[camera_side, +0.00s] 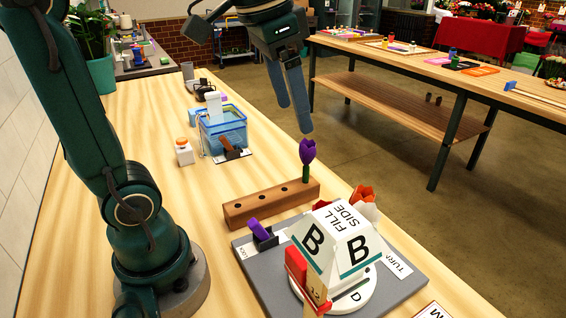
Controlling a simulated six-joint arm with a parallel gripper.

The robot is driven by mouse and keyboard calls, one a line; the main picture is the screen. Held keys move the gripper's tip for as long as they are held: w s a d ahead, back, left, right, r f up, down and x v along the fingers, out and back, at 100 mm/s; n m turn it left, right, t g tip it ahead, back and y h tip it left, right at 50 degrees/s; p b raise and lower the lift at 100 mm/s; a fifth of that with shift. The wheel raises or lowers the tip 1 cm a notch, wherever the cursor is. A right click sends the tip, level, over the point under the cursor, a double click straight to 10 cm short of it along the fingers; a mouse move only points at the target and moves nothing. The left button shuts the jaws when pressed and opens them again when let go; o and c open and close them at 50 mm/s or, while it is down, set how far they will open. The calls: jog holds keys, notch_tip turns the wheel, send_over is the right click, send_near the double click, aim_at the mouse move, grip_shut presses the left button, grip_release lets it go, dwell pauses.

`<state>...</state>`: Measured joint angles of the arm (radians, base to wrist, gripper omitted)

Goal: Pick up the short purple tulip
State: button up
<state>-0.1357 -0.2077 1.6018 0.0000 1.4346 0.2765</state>
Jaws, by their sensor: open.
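The purple tulip (307,152) stands upright at the right end of a brown wooden block (271,204) with several holes. A short green stem shows between its flower and the block. My gripper (294,120) hangs above and slightly left of the tulip in the picture, with its two blue-grey fingers pointing down. The fingers are apart and nothing is between them. The fingertips look clear of the flower, but I cannot tell the exact distance in depth.
In front, a grey board (262,277) bears a white turntable block (337,240) marked B, with red and orange flowers around it. A small purple piece (259,229) sits in a dark holder. Behind are a blue basket (222,128) and a white bottle (183,152). Wood left of the block is clear.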

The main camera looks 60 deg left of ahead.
jog(key=w+a+m+g, duration=0.1)
jog(key=w+a+g, duration=0.1)
jog(key=w+a, duration=0.3)
jog(key=m+g, duration=0.2)
send_over(307, 161)
jog(key=w+a, duration=0.1)
jog(key=shift+h, duration=0.3)
jog(key=shift+a+f, duration=0.2)
jog(key=shift+f, duration=2.1)
jog(key=shift+a+f, duration=0.15)
jog(key=shift+f, duration=6.95)
jog(key=c, duration=1)
